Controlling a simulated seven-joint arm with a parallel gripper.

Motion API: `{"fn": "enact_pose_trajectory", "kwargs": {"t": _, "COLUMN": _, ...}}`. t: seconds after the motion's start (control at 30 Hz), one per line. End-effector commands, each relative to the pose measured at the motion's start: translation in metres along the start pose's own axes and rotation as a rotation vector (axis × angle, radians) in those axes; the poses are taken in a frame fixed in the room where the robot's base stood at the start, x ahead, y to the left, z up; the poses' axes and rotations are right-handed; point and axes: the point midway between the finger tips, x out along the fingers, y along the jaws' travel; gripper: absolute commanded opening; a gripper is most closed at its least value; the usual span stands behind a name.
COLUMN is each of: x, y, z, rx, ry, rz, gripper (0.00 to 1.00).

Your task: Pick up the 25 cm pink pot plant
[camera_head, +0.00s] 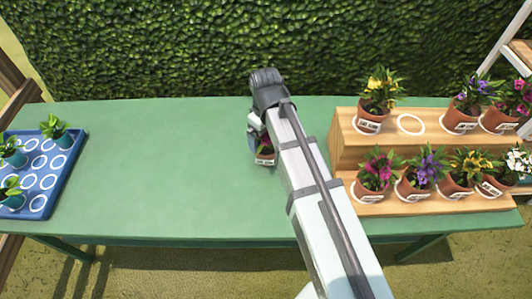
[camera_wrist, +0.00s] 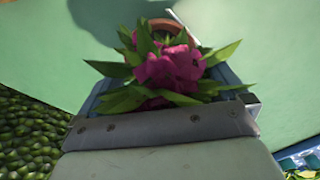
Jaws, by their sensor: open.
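A pink-flowered plant in a terracotta pot (camera_head: 265,157) stands on the green table, mostly hidden by my arm's end. Its pale label is too small to read. In the wrist view its pink flowers (camera_wrist: 168,68) and green leaves fill the middle, with the pot's rim behind them. My gripper (camera_head: 257,143) is open at this plant, and in the wrist view its blue-grey sides (camera_wrist: 165,90) show left and right of the leaves. I cannot tell whether the fingers touch the pot. Another pink pot plant (camera_head: 375,172) stands on the lower step of the wooden stand.
The wooden stand (camera_head: 350,140) at right holds several potted flowers, with one empty white ring (camera_head: 411,124) on its upper step. A blue tray (camera_head: 47,190) with white rings and small plants lies at far left. The green table (camera_head: 150,170) is clear between. A hedge stands behind.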

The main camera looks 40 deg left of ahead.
Motion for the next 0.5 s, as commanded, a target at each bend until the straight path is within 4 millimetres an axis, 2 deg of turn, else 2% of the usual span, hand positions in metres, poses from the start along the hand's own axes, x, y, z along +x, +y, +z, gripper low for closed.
{"fn": "enact_pose_trajectory", "kwargs": {"t": 0.27, "x": 0.013, "y": -0.001, "z": 0.002, "rx": 0.000, "ry": -0.002, "rz": -0.001, "gripper": 1.00}}
{"fn": "enact_pose_trajectory", "kwargs": {"t": 0.5, "x": 0.041, "y": -0.002, "z": 0.004, "rx": 0.000, "ry": -0.002, "rz": -0.001, "gripper": 1.00}}
